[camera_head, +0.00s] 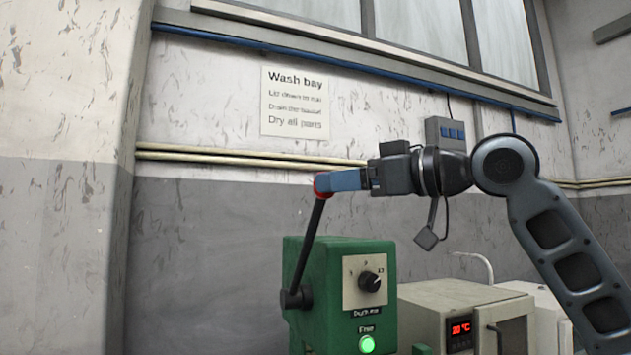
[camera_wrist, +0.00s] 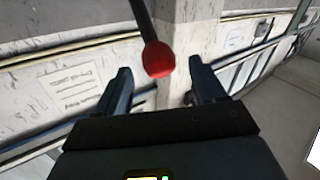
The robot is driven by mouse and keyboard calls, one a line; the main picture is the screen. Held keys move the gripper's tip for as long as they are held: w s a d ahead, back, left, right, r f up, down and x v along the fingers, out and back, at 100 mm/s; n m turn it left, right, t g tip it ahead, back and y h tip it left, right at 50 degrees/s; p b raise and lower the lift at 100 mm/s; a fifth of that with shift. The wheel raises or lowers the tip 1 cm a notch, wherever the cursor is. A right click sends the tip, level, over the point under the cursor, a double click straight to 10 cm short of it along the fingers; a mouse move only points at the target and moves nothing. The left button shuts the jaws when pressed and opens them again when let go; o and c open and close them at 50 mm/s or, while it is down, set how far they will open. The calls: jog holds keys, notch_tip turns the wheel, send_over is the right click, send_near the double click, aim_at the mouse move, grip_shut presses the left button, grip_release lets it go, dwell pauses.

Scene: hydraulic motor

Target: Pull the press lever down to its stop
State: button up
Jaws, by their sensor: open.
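The press lever is a black rod (camera_head: 308,240) with a red knob (camera_head: 322,184), fixed at a pivot on the left side of the green press (camera_head: 340,260). It stands up, tilted slightly to the right. My gripper (camera_head: 330,181) is at the knob's height in the head view, its fingers overlapping the knob. In the wrist view the red knob (camera_wrist: 158,60) lies between the two open fingers of my gripper (camera_wrist: 158,85), with gaps on both sides. The rod comes in from the top there.
The press has a dial (camera_head: 370,281) and a lit green button (camera_head: 367,344). A beige oven-like box (camera_head: 425,305) with a red "20 °C" display stands to its right. A wall sign (camera_head: 295,103) and pipes (camera_head: 240,158) are behind. The space left of the lever looks clear.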

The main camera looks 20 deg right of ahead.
jog(key=p+x, duration=0.1)
jog(key=x, duration=0.4)
jog(key=shift+w+a, duration=0.15)
jog(key=shift+w, duration=0.1)
jog(key=shift+c, duration=0.2)
grip_shut()
